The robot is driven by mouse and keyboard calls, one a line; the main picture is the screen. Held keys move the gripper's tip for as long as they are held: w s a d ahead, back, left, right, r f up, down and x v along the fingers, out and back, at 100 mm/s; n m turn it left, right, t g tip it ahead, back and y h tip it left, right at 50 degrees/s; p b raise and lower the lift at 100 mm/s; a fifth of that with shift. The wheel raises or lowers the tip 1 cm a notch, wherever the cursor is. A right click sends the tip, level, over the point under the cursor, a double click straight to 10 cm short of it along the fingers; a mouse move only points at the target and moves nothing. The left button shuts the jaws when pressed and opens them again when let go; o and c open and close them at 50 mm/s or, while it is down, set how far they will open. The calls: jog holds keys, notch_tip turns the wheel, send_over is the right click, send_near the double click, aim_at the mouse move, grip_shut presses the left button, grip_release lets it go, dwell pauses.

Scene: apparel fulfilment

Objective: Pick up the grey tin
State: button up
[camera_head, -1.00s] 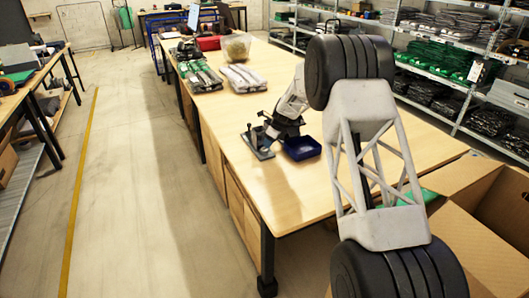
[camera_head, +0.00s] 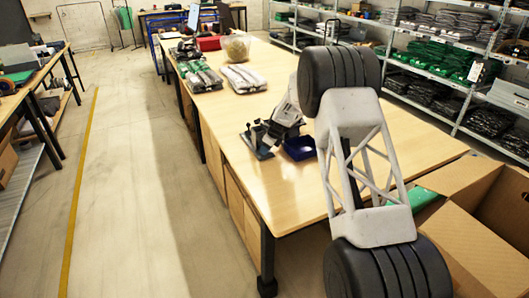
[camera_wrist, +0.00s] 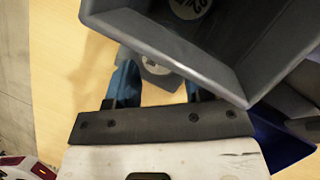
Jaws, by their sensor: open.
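My gripper (camera_head: 266,137) is low over the near part of the table, open, with its fingers pointing down. In the wrist view its blue fingers (camera_wrist: 160,85) stand apart. A small grey piece with a dark patch (camera_wrist: 155,69) shows between and beyond them, partly hidden; I cannot tell whether it is the grey tin. A large grey hollow shape (camera_wrist: 150,40) with a round label inside covers the upper right and hides part of the right finger. In the head view a flat grey thing (camera_head: 263,154) lies by the fingertips, partly covered.
A blue bin (camera_head: 299,149) stands just right of the gripper; it also shows in the wrist view (camera_wrist: 275,138). Bagged garments (camera_head: 243,78) lie farther back on the table (camera_head: 235,115). An open cardboard box (camera_head: 460,245) is at the right.

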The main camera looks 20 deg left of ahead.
jog(key=shift+a+f, duration=0.2)
jog(key=shift+f, duration=0.25)
jog(key=shift+f, duration=0.1)
jog(key=c, duration=0.6)
